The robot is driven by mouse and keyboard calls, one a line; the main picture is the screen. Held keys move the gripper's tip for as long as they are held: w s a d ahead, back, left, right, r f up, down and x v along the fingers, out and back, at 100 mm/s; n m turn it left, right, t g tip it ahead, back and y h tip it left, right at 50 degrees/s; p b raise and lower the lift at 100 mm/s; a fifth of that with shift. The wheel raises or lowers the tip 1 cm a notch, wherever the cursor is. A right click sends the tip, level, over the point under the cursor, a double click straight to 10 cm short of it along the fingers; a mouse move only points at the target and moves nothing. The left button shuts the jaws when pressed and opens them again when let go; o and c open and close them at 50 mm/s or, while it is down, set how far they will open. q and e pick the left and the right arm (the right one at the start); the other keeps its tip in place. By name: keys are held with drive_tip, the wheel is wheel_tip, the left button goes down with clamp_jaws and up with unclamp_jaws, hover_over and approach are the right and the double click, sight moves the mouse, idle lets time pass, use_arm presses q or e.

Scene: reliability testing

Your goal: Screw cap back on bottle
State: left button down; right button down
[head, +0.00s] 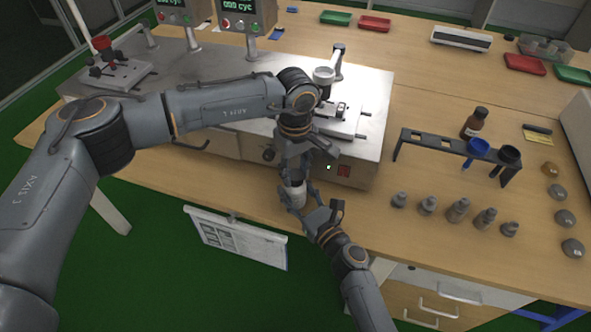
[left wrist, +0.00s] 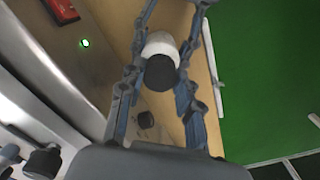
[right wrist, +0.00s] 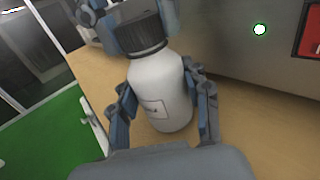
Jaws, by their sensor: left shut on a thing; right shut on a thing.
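A white bottle (right wrist: 160,90) with a label stands near the front edge of the table, and it shows small in the head view (head: 298,197). A ribbed black cap (right wrist: 138,36) sits on top of the bottle's neck; the left wrist view shows it from above (left wrist: 160,73). My right gripper (right wrist: 162,98) is shut on the bottle's body, one finger on each side. My left gripper (head: 296,180) comes down from above and is shut on the cap. The thread between cap and neck is hidden.
A steel test machine (head: 240,110) stands just behind the bottle. A paper sheet (head: 238,241) hangs at the table's front.

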use_arm(q)
drive_tip(key=c, duration=0.9)
unclamp_jaws()
drive_tip(key=shift+r, duration=2.3)
drive_tip(key=shift+c, duration=0.5)
drive_tip(key=n, duration=0.4)
drive_tip(key=shift+d+r, duration=0.1)
drive_tip(key=shift+r, duration=0.25)
drive_tip(key=n, duration=0.3)
drive_tip(key=r+n, duration=0.1)
drive_tip(key=n, duration=0.7)
drive_tip(key=shift+r+n, duration=0.3)
drive_tip(key=shift+r, duration=0.1)
drive_tip(key=n, duration=0.3)
drive_tip(key=r+n, duration=0.1)
drive_tip(key=n, duration=0.1)
drive_tip(key=shift+n, duration=0.4)
